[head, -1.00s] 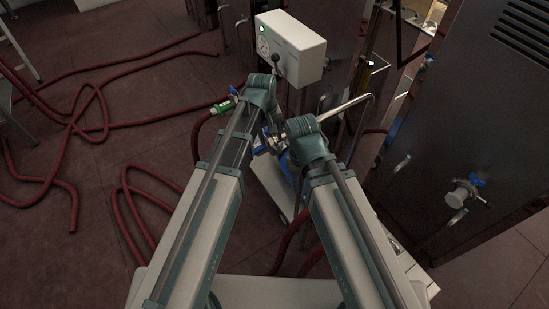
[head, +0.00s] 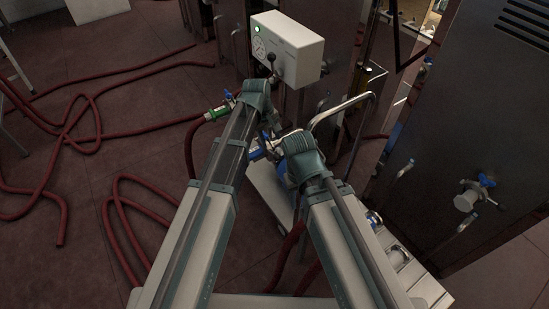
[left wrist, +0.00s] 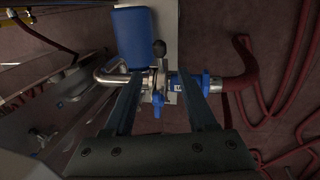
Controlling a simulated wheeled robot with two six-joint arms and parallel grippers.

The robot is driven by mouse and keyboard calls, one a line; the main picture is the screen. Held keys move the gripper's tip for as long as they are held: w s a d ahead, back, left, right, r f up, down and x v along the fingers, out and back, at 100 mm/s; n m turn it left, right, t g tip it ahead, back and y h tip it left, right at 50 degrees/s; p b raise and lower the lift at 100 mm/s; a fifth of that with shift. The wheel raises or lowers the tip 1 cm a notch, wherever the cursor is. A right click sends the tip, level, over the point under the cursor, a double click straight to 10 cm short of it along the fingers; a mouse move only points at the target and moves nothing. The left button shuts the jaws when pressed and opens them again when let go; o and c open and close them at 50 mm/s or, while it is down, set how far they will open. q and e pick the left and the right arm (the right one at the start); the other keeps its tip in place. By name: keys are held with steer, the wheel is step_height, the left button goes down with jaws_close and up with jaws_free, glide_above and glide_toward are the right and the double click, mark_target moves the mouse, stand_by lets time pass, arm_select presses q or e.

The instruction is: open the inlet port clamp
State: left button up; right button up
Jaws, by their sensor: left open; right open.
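The inlet port clamp (left wrist: 158,90), a metal ring clamp with a blue wing handle (left wrist: 157,106), sits on the pipe joint in the left wrist view. A bent metal pipe (left wrist: 109,75) lies to its left, and a blue collar (left wrist: 206,84) with a red hose (left wrist: 242,78) to its right. My left gripper (left wrist: 161,78) is open, its dark fingers on either side of the clamp; contact cannot be told. In the head view my left gripper (head: 277,127) points down near the blue pump (head: 286,168). My right gripper (head: 272,147) is open just below it, its fingers mostly hidden.
A white gauge box (head: 293,50) with a green light stands behind the arms. A cart handle (head: 345,101) and dark cabinet (head: 465,110) are on the right. Red hoses (head: 95,135) cover the left floor.

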mark_target(275, 154)
arm_select(q)
steer(key=f+b, duration=0.2)
steer(key=f, duration=0.1)
steer(key=d+f+b, duration=0.1)
steer(key=f+b, duration=0.2)
steer(key=w+f+b, duration=0.1)
steer(key=f+b, duration=0.2)
steer(key=shift+d+f, duration=0.1)
steer(key=shift+d, duration=0.05)
jaws_close()
stand_by(1.2)
